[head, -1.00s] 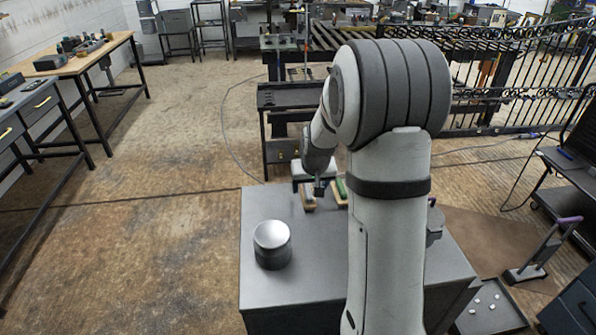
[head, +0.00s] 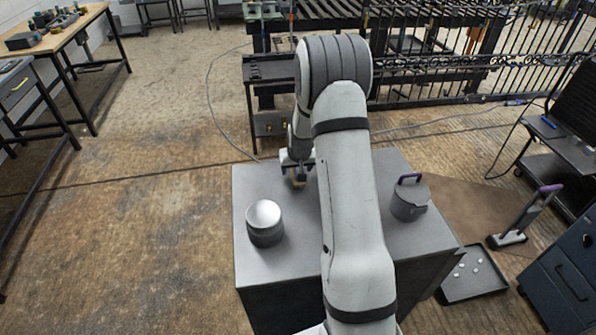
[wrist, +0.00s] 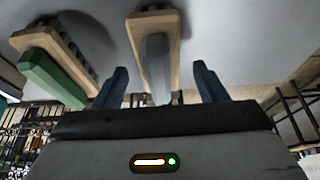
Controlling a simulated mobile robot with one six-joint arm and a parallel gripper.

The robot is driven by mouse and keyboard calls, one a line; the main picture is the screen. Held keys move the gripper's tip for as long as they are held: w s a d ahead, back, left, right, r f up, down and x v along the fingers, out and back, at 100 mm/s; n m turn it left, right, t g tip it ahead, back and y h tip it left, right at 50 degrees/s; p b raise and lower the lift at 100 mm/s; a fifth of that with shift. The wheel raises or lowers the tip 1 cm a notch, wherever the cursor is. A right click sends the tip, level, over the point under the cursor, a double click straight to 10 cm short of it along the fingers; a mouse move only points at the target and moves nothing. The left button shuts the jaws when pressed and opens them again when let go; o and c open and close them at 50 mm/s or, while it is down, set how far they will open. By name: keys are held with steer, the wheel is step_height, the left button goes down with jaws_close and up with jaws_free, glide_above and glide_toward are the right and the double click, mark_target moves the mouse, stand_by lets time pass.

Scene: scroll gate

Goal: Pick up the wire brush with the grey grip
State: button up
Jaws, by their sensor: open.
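The wire brush with the grey grip (wrist: 155,60) shows in the wrist view, its grip running along a pale wooden block. My gripper (wrist: 159,68) is open, with one blue finger on each side of this brush and visible gaps between. A second brush with a green grip (wrist: 52,77) lies to the left, outside the fingers. In the head view my gripper (head: 297,160) is low over the far left part of the grey table top. A bit of wooden block (head: 297,183) shows under it; my arm hides the rest.
A round metal-topped container (head: 265,222) stands at the table's left. A grey lidded pot with a purple handle (head: 409,199) stands at the right. The grey table top (head: 300,260) is bare at the front left. A rack (head: 270,70) stands behind.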

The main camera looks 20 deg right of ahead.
steer(key=shift+w+f, duration=0.1)
steer(key=shift+f, duration=0.15)
steer(key=c, duration=1.1)
steer(key=shift+c, duration=0.2)
step_height(320, 180, up, 10)
steer(key=shift+r+b, duration=0.1)
steer(key=shift+b, duration=1.05)
steer(key=o, duration=0.5)
steer(key=c, duration=0.3)
steer(key=shift+c, duration=0.2)
